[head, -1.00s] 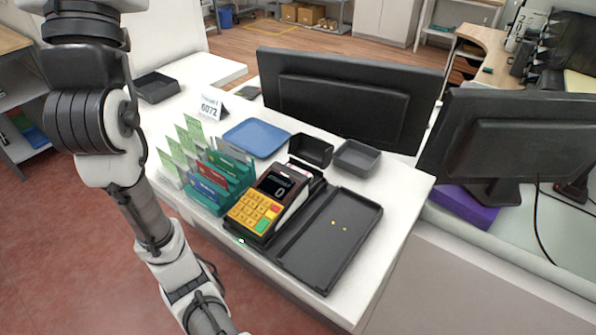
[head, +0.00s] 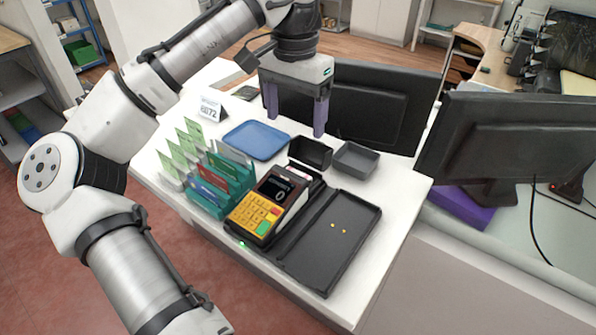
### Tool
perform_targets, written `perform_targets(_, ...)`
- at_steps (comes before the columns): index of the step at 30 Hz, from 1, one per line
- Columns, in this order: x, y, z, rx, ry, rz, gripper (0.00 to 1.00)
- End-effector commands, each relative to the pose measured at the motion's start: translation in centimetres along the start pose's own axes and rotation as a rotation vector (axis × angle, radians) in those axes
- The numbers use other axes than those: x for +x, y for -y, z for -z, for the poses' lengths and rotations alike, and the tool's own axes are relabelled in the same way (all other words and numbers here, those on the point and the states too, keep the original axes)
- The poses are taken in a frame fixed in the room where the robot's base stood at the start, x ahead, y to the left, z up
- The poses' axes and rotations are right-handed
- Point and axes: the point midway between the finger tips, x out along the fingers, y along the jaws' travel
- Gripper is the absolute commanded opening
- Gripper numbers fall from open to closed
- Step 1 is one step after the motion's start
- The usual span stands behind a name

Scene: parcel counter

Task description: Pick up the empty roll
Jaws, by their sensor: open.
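My gripper (head: 296,122) is open and empty, its two purple fingers pointing down above the counter, near the blue tray and the black bin. The cash register (head: 268,203) has a yellow keypad and a dark display reading 0. At its back a small pinkish-white piece (head: 297,174) shows in a dark recess below my gripper. It may be the empty roll, but it is too small and covered to tell. No other roll is clearly in view.
A black open bin (head: 310,152) and a grey tray (head: 356,159) stand behind the register. A blue tray (head: 256,139) and card holders (head: 215,182) are to its left. A flat black tray (head: 330,243) with small yellow bits lies right. Monitors (head: 365,110) stand behind.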

Motion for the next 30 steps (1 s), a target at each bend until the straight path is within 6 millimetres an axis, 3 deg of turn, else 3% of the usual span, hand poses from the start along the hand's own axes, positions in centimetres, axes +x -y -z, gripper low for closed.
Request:
perform_targets(9,5.8,-0.1,0.1,0.003,-0.005,-0.004,0.77)
perform_targets(17,7.8,-0.1,0.2,0.003,-0.006,-0.001,0.77)
perform_targets(25,11.5,-0.3,0.3,0.002,-0.005,-0.002,0.77)
perform_targets(30,12.7,-0.3,0.4,0.003,-0.006,-0.002,0.77)
